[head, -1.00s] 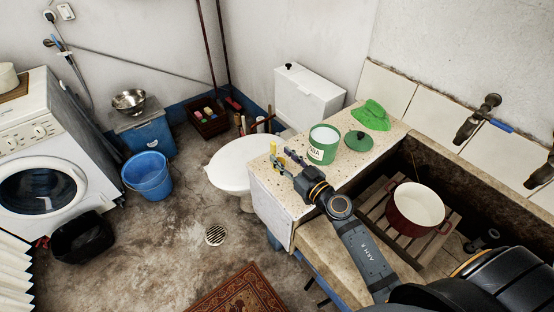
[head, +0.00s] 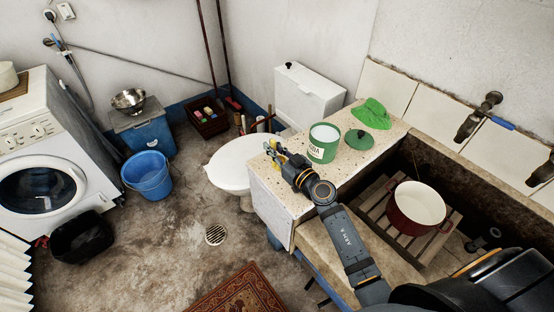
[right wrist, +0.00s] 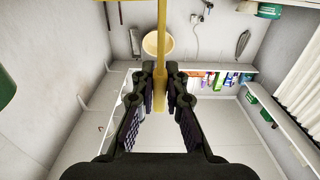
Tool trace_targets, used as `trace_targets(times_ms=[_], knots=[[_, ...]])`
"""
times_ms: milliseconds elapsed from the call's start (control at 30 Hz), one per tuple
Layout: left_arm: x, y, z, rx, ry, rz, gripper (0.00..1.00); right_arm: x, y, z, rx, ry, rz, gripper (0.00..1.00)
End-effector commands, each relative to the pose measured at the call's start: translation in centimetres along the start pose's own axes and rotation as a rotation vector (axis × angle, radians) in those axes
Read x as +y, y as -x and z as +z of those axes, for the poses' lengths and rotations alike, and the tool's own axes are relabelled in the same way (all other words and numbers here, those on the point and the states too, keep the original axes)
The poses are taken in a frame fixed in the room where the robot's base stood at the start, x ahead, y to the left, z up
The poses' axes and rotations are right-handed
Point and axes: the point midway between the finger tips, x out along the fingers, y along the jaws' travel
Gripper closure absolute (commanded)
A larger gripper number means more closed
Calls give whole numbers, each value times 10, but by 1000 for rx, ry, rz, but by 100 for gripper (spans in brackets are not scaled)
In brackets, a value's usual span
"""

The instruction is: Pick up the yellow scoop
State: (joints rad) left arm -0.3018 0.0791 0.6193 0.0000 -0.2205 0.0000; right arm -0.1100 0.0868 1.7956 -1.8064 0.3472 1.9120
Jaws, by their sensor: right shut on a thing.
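The yellow scoop (head: 273,144) is at the left end of the stone counter, beside the green tin, and shows only as a small patch of yellow in the head view. My right gripper (head: 276,153) is at it, its fingers around the yellow part. In the right wrist view the fingers (right wrist: 161,82) are shut on the scoop's long yellow handle (right wrist: 162,22), which runs up out of the top of the picture. I cannot tell whether the scoop touches the counter. My left gripper is out of view.
The green tin (head: 323,143) stands open close to my right gripper, with a dark green lid (head: 359,139) and a green cloth (head: 371,113) behind it. A red pot (head: 416,207) sits on slats in the trough. The toilet (head: 231,164) is left of the counter.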

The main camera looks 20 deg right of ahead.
Motion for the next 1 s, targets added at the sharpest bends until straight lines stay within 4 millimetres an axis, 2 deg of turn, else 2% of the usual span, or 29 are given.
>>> trace_targets(times_ms=[433,567,667,900,1000], knots=[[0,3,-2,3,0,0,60,0,0,-4,1,0,0,100],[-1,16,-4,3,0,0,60,0,0,-20,1,2,0,100],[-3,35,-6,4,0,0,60,0,0,-42,2,2,-1,100],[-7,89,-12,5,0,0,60,-13,51,-104,-3,2,-2,100],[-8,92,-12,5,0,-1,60,-21,80,-108,-6,0,-3,100]])
